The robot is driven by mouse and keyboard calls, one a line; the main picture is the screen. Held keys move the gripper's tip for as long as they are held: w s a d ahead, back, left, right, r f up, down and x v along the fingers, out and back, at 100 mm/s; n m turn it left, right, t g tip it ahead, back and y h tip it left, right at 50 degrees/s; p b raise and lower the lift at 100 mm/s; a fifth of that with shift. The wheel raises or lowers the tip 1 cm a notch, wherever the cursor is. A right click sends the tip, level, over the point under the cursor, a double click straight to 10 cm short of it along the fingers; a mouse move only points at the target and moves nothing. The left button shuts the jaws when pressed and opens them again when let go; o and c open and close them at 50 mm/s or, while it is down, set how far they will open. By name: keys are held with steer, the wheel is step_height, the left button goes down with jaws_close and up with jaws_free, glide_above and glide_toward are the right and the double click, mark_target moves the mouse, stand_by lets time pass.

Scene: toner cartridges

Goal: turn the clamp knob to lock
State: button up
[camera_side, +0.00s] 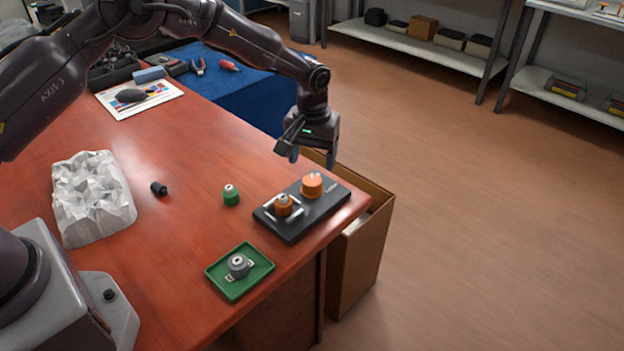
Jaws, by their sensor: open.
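A black base plate (290,233) lies near the right edge of the red-brown table. An orange clamp knob (312,187) with a pale mark on top stands on the plate's far right part. Beside it on the plate, an orange-brown cartridge (283,208) sits between light metal clamp bars. My gripper (311,158) is open, pointing down, with its fingers above and just behind the knob in the picture. It seems empty and apart from the knob. The exact gap to the knob, and whether the clamp is locked, I cannot tell.
A green cartridge (231,196) stands left of the plate. A green tray (217,285) holds a grey cartridge (239,264). A small black part (159,188) and a white moulded packing piece (92,198) lie farther left. An open cardboard box (362,258) stands beside the table's right edge.

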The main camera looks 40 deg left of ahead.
mark_target(312, 180)
step_height(312, 180, down, 6)
steer(key=shift+f, duration=0.25)
steer(key=c, duration=0.9)
